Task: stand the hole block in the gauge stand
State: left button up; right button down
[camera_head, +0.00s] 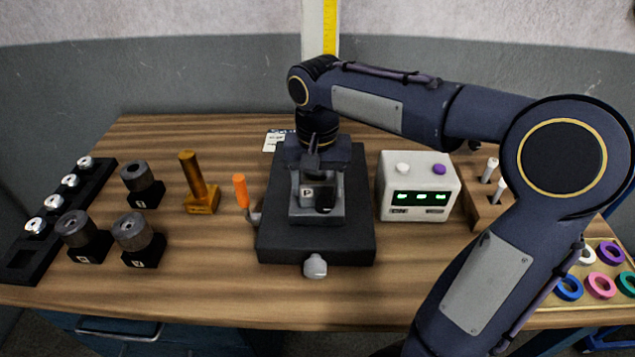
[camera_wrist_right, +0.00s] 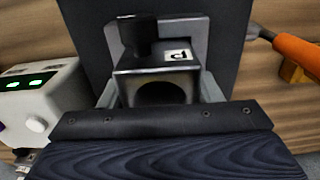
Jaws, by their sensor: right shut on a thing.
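The gauge stand (camera_head: 268,245) is a black base with a grey seat, at the middle of the table. A dark metal block with a round bore and a white label marked P, which I take as the hole block (camera_wrist_right: 125,78), shows upright at the seat in the right wrist view. In the head view its label face (camera_head: 308,192) shows below my right gripper (camera_head: 313,160), which is shut on it from above. The fingertips are mostly hidden, and I cannot tell whether the block touches the seat floor. My left gripper is not in view.
An orange handle (camera_head: 240,190) and a brass post (camera_head: 195,180) stand left of the stand, with several dark round-topped blocks (camera_head: 140,184) further left. A white box with green displays (camera_head: 417,180) is close on the right. A grey knob (camera_head: 315,266) sticks out in front.

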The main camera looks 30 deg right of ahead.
jog(key=shift+f, duration=0.1)
jog(key=shift+c, duration=2.2)
grip_release()
jog(key=shift+a, duration=0.1)
jog(key=shift+o, duration=0.4)
jog(key=shift+s+f, duration=0.1)
jog(key=shift+f, duration=0.05)
notch_tip(320, 180, up, 8)
jog(key=p, duration=0.1)
jog(key=shift+a, duration=0.1)
